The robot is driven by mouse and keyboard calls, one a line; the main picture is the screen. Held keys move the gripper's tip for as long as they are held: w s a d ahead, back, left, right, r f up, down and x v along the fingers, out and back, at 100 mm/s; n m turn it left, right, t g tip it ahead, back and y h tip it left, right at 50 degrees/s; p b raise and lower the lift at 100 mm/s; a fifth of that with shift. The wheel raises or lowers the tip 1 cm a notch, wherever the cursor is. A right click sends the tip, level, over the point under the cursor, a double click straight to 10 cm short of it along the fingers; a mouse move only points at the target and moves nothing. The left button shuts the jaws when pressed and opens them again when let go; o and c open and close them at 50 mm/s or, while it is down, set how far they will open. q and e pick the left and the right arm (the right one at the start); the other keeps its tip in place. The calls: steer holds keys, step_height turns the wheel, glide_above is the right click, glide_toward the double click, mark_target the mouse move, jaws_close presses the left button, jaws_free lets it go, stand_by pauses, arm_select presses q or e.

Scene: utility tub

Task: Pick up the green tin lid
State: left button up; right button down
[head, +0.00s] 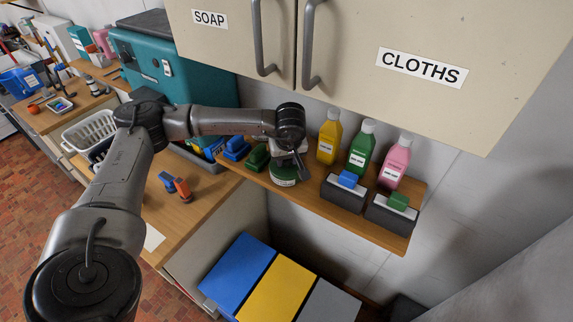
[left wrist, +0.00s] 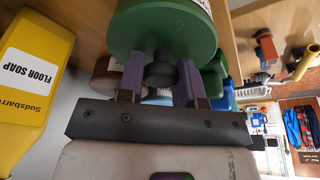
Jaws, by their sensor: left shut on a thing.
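The green tin lid (left wrist: 165,28) fills the top middle of the left wrist view, with a dark round knob at its centre. My left gripper (left wrist: 160,78) is shut on this knob, one purple finger on each side. In the head view the gripper (head: 291,160) is over the wooden shelf beside the wall, at the green tin (head: 283,174) with a white label. The wrist and fingers partly cover the lid there. I cannot tell whether the lid is resting on the tin or apart from it. My right gripper is not in view.
Yellow (head: 328,138), green (head: 361,147) and pink (head: 396,162) bottles stand right of the tin on the shelf (head: 312,196). Blue and green brushes (head: 236,150) lie to the left. The cupboard (head: 420,35) hangs close above.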

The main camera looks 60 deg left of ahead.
arm_select(q)
steer(key=shift+c, duration=0.6)
steer(key=shift+r, duration=0.1)
